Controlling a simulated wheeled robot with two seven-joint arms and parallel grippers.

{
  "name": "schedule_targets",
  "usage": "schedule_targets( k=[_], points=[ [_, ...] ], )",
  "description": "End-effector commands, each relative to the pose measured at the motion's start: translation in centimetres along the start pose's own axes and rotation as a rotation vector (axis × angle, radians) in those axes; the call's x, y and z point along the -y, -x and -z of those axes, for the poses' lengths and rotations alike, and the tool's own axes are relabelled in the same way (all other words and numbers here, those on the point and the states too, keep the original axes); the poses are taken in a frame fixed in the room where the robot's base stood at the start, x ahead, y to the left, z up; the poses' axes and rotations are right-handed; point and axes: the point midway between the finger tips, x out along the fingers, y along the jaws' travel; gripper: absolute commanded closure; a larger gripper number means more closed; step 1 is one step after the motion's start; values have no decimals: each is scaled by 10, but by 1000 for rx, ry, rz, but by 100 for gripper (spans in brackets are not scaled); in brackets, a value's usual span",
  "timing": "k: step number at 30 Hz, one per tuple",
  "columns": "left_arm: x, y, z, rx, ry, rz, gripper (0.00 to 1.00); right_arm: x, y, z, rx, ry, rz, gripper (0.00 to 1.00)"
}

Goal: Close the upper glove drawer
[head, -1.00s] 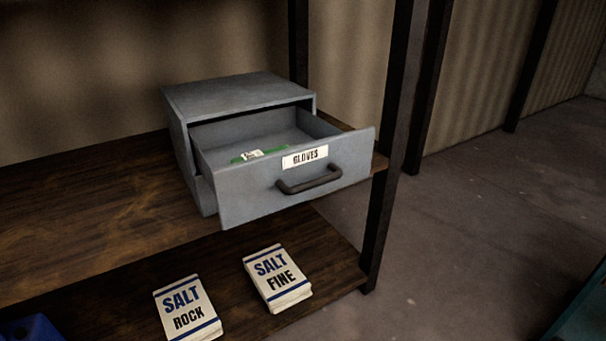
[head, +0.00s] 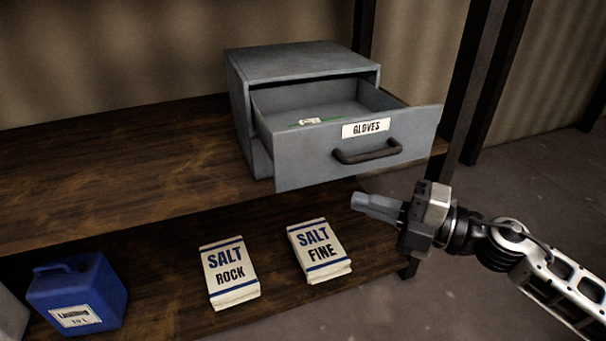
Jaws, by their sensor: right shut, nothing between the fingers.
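The grey glove drawer (head: 300,158) is pulled well out of its grey cabinet (head: 300,62) on the upper wooden shelf. Its front carries a white GLOVES label (head: 366,128) and a dark bar handle (head: 368,152). A small green item with a white tag (head: 312,122) lies inside. My right gripper (head: 357,201) is shut and empty, in front of and below the drawer front, apart from the handle, fingers pointing left. The lower part of the cabinet is mostly hidden behind the open drawer. My left gripper is not in view.
On the lower shelf (head: 165,300) stand a blue jug (head: 85,285), a SALT ROCK pack (head: 230,272) and a SALT FINE pack (head: 319,250). A dark shelf post (head: 470,75) rises right of the drawer. The upper shelf left of the cabinet (head: 120,160) is bare.

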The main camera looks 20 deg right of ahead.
Motion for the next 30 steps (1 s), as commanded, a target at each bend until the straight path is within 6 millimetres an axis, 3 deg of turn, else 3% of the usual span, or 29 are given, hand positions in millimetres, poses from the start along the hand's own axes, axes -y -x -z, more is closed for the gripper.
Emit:
schedule_targets(
  k=[8,19,24,30],
  points=[
    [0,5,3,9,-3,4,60,-5,-27,1,-17,28,11,100],
    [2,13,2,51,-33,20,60,-4,-104,2,-15,23,9,100],
    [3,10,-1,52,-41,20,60,0,-120,-18,-13,22,11,100],
    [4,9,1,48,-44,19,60,1,-128,-26,-14,22,13,100]
  ],
)
